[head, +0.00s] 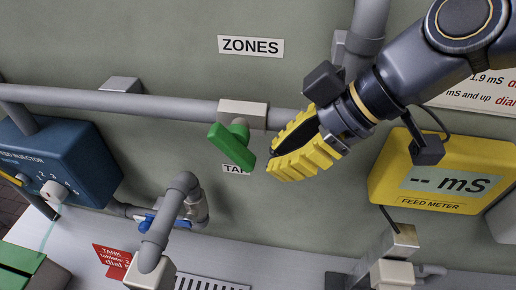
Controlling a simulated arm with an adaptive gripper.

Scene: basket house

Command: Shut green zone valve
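The green valve handle (232,147) sits on a pale valve body (243,113) on the horizontal grey pipe. The handle slants down to the right, at an angle to the pipe. My gripper (273,161), with yellow ribbed fingers, is just right of the handle and points left toward it. The fingers are close together at the tips with a dark gap between them. Whether they touch the handle is not clear. No object shows between them.
A blue feed injector box (65,165) is at left. A grey bent pipe with a blue-handled valve (149,223) stands below. A yellow feed meter (440,173) is at right. A "ZONES" label (251,46) is above, and a "TANK"-like label is partly hidden behind the handle.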

